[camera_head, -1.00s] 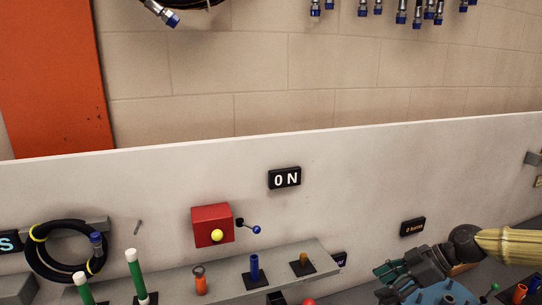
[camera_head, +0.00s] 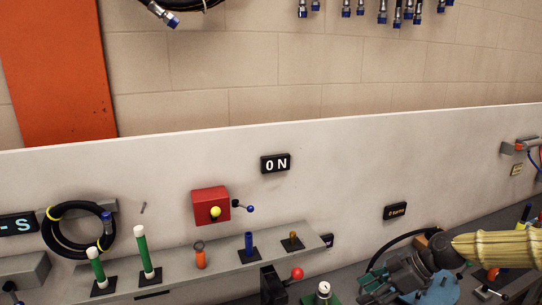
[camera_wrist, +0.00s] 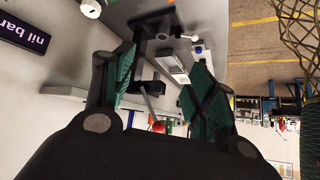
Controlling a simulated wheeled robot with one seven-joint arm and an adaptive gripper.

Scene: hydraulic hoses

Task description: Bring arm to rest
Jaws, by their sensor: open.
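My gripper (camera_head: 374,284) is at the lower right of the head view, in front of the bench. In the wrist view my gripper (camera_wrist: 160,95) shows two dark fingers with green pads, spread apart with nothing held between them. Part of the bench with a red-knobbed lever shows beyond the fingers. The part of the hand below the picture edge is hidden.
A red box (camera_head: 210,206) with a yellow knob and an ON display (camera_head: 275,164) are on the white panel (camera_head: 340,180). A shelf (camera_head: 215,262) holds several coloured pegs. A coiled black hose (camera_head: 50,240) hangs left. A red-knobbed lever (camera_head: 297,273) stands near my gripper.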

